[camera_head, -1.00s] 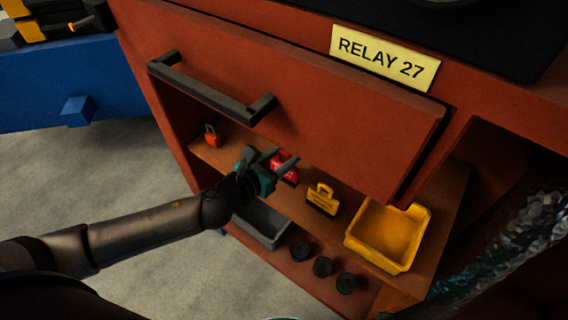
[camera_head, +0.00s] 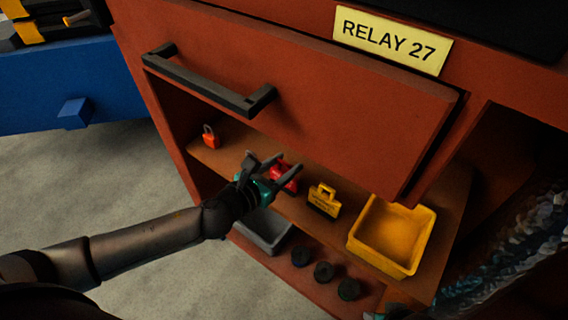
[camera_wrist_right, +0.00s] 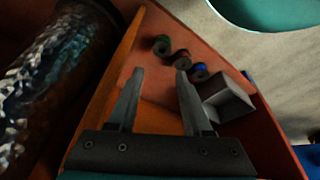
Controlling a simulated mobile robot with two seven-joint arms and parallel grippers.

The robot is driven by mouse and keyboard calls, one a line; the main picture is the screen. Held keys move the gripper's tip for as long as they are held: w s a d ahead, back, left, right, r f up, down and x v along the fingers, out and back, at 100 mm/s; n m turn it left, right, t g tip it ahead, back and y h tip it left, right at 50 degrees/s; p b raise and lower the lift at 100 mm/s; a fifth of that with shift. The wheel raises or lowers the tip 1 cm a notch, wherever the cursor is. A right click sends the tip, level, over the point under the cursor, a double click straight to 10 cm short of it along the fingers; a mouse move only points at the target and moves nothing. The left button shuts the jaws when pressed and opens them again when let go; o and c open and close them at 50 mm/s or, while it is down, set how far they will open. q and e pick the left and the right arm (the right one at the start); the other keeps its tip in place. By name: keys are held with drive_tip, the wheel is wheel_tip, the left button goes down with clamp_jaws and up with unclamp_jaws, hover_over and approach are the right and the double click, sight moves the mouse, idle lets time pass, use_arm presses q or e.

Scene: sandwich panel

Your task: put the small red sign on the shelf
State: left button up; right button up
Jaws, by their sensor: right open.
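The small red sign (camera_head: 284,177) is on the upper shelf (camera_head: 268,197) of the red cabinet, partly covered by my left gripper in the head view. My left gripper (camera_head: 288,163) reaches in from the left with its fingers apart, one on each side of the sign in the picture. I cannot tell whether they touch it. My right gripper (camera_wrist_right: 160,72) is open and empty in the right wrist view, pointing towards the lower part of the cabinet.
A red padlock (camera_head: 210,136), a yellow sign (camera_head: 323,201) and a yellow bin (camera_head: 355,244) are on the upper shelf. Below are a grey bin (camera_head: 265,235) and three dark rolls (camera_head: 324,271). The drawer (camera_head: 290,95) with a black handle (camera_head: 205,88) overhangs the shelf.

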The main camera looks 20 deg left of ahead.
use_arm(q)
drive_tip(key=shift+o, duration=1.4)
drive_tip(key=shift+r, duration=0.1)
drive_tip(key=shift+p+v, duration=0.9)
drive_tip(key=shift+v, duration=5)
drive_tip(key=s+a+f+n+g+y, duration=0.15)
drive_tip(key=a+f+n+y, duration=0.25)
drive_tip(key=f+n, duration=0.5)
drive_tip(key=a+f+n+g+y, duration=0.3)
drive_tip(key=a+f+n, duration=0.1)
drive_tip(key=n, duration=0.9)
drive_tip(key=s+d+f+n+g+h, duration=0.2)
drive_tip(key=s+d+f+n+g, duration=0.4)
drive_tip(key=s+f+n, duration=0.5)
drive_tip(key=d+n, duration=0.2)
drive_tip(key=n, duration=0.3)
drive_tip(key=shift+s+d+f+g, duration=0.2)
drive_tip(key=shift+s+d+g, duration=0.1)
drive_tip(key=shift+g, duration=0.05)
use_arm(e)
drive_tip(key=shift+g, duration=0.3)
drive_tip(key=s+f, duration=0.2)
drive_tip(key=f, duration=0.1)
drive_tip(key=shift+s+d+f, duration=0.1)
drive_tip(key=shift+d+f, duration=0.1)
drive_tip(key=shift+f, duration=0.05)
